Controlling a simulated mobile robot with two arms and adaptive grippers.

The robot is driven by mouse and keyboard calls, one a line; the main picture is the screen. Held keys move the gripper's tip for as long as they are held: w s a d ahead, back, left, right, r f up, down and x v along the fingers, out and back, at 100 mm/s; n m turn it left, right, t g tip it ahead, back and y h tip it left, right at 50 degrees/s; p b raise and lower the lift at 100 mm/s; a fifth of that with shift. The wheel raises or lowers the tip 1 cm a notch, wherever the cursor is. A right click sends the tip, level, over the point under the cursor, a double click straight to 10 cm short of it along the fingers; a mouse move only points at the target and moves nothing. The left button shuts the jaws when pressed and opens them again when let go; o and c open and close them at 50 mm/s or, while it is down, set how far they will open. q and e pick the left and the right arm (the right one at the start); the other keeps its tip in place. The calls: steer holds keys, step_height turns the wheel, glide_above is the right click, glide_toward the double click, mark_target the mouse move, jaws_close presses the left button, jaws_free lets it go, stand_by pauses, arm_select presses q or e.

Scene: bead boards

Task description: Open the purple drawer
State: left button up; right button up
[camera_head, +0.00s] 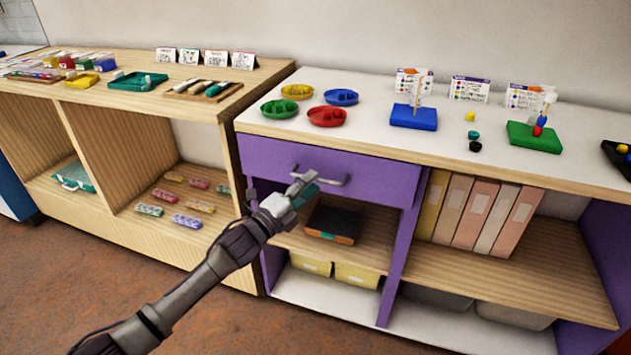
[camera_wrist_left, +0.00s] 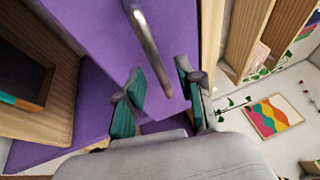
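The purple drawer (camera_head: 378,180) sits under the white top of the cabinet, and its front looks flush with the frame. Its grey bar handle (camera_head: 334,182) is in the middle of the front; it also shows in the left wrist view (camera_wrist_left: 150,50). My left gripper (camera_head: 302,187) is at the left part of the handle. In the left wrist view my left gripper (camera_wrist_left: 163,85) has its two teal-padded fingers apart, with the end of the handle between them and gaps on both sides. Contact cannot be told. My right gripper is not in view.
Coloured trays (camera_head: 327,116), a blue bead board (camera_head: 414,117) and a green bead board (camera_head: 534,137) stand on the white top. Below the drawer, a dark box (camera_head: 332,224) lies on an open shelf. Binders (camera_head: 475,211) stand to the right. The floor in front is clear.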

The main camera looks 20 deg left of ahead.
arm_select(q)
steer(key=shift+x, duration=1.2)
jaws_close()
